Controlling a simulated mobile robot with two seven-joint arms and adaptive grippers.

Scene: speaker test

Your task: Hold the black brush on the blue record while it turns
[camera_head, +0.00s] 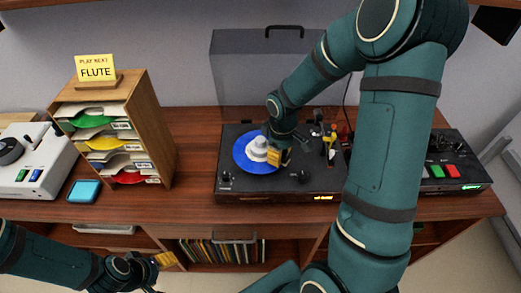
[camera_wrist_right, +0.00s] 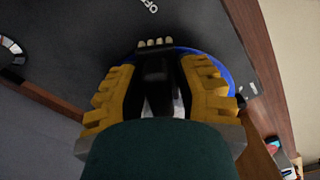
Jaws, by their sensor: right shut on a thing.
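The blue record (camera_head: 248,164) lies on the turntable (camera_head: 230,187) in the middle of the bench, with a pale stepped knob (camera_head: 256,146) at its centre. My right gripper (camera_head: 277,160) is over the record's right side. In the right wrist view, its yellow fingers (camera_wrist_right: 155,90) are shut on the black brush (camera_wrist_right: 154,70), whose pale tufts (camera_wrist_right: 155,43) show beyond the fingertips. The record's blue edge (camera_wrist_right: 215,62) shows behind it. I cannot tell whether the brush touches the record. In the head view the brush is hidden. My left gripper (camera_head: 165,260) is low at left, its jaws unclear.
A wooden rack (camera_head: 150,125) of coloured records, with a yellow "FLUTE" sign (camera_head: 96,69), stands left of the turntable. A clear raised lid (camera_head: 240,75) stands behind it. A small blue box (camera_head: 84,191) lies at left. A black button panel (camera_head: 455,150) is at right.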

